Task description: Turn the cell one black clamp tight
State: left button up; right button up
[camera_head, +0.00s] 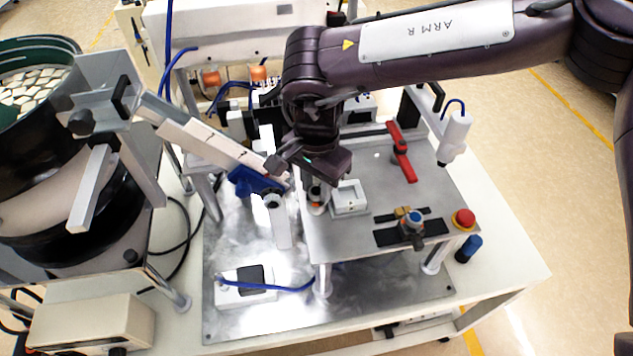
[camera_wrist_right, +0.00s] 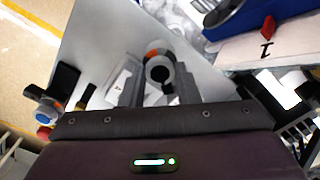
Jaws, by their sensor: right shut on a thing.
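My right gripper (camera_head: 316,188) reaches down at the left edge of the grey raised plate. In the right wrist view its two fingers (camera_wrist_right: 159,88) stand either side of a round clamp knob (camera_wrist_right: 158,72), grey with a dark centre and an orange patch behind. The fingers are shut on this knob. In the head view the knob (camera_head: 317,203) shows only partly under the gripper, so its turn angle cannot be told. A white rail marked 1 (camera_wrist_right: 264,50) runs beside it in the wrist view. My left gripper is not in view.
A white square block (camera_head: 348,199) sits just right of the gripper. A red bar (camera_head: 401,151), a red button (camera_head: 463,219) and a blue-topped knob (camera_head: 413,217) stand farther right. The sloping feeder rail (camera_head: 212,143) and blue bracket (camera_head: 252,181) are close on the left.

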jog(key=m+b, duration=0.1)
jog(key=m, duration=0.4)
jog(key=m+b, duration=0.1)
jog(key=m, duration=0.3)
jog(key=shift+m, duration=0.4)
jog(key=shift+r, duration=0.1)
dwell(0.4)
jog(key=o, duration=1)
jog(key=shift+c, duration=0.2)
